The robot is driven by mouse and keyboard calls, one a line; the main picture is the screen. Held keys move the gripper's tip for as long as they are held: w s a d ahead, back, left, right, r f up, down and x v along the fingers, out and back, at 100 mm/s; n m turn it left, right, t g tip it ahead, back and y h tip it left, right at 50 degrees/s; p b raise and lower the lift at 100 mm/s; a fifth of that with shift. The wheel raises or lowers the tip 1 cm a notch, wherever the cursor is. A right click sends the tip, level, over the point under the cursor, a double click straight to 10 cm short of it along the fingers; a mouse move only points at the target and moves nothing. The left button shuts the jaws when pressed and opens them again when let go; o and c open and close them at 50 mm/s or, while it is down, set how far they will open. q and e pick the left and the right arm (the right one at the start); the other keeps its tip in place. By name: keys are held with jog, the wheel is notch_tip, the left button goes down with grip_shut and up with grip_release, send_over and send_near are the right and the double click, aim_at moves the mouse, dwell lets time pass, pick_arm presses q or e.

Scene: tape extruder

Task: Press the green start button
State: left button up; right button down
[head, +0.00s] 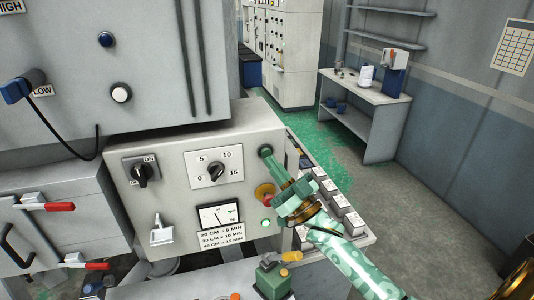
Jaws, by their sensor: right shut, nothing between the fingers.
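A dark green round button (265,150) sits at the upper right of the pale control panel (185,168). My right gripper (273,164), mint green with gold parts, comes in from the lower right. Its fingers are shut and empty, and their tips lie at the button's lower right edge in the picture. I cannot tell whether they touch it. A small glowing green light (266,223) is lower on the panel, below a red knob on a yellow base (265,192), left of the gripper. My left gripper is not in view.
The panel also has an on/off switch (141,171), a dial (215,169), a meter (218,215) and a lever (160,232). Keyed blocks (343,203) line the ledge at right. The floor at right is open.

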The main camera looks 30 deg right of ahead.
jog(key=shift+s, duration=0.1)
jog(key=s+p, duration=0.1)
jog(key=s, duration=0.1)
jog(key=s+a+p, duration=0.1)
jog(key=s, duration=0.1)
jog(key=shift+s+a, duration=0.1)
jog(key=shift+s, duration=0.2)
dwell(0.7)
